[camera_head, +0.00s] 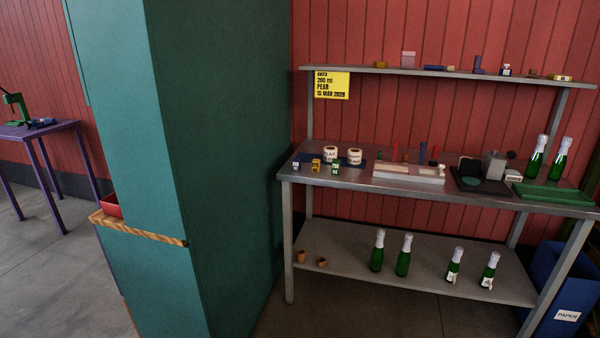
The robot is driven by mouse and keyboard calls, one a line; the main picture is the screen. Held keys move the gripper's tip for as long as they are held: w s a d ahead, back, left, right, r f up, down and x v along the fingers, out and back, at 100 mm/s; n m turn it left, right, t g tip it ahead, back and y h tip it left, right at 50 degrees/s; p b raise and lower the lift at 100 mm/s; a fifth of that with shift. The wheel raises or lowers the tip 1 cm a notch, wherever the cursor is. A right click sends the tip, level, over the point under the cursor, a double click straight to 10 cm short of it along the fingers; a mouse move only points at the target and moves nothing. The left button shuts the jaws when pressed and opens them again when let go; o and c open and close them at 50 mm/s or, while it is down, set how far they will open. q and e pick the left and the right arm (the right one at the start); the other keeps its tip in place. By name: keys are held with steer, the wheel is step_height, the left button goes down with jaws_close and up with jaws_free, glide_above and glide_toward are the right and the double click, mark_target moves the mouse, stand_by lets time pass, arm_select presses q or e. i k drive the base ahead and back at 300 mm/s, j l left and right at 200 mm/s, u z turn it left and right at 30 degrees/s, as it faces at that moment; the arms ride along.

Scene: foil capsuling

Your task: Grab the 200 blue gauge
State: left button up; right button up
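I cannot make out a gauge marked 200. Several blue items are in the head view. A blue piece lying flat (436,68) and an upright purple-blue piece (478,64) are on the upper shelf. Thin upright red pieces (422,152) stand on the workbench with small dark or blue pieces beside them. Small blocks with markings, one white and blue (296,165), one yellow (316,166) and one green (336,167), sit at the bench's left front. Their markings are too small to read. Neither of my grippers is in view.
The metal workbench (460,195) holds label rolls (330,154), a pale tray (408,174) and a green tray (552,193) by two bottles. More bottles (403,255) stand on the lower shelf. A large teal cabinet (215,150) blocks the left. A blue paper bin (565,295) is right.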

mark_target(298, 162)
steer(key=i+j, duration=0.2)
steer(key=i, duration=0.2)
steer(key=i+u, duration=0.25)
steer(key=u, duration=0.25)
steer(key=i+l+u, duration=0.1)
steer(key=i+u, duration=0.15)
steer(key=u, duration=0.2)
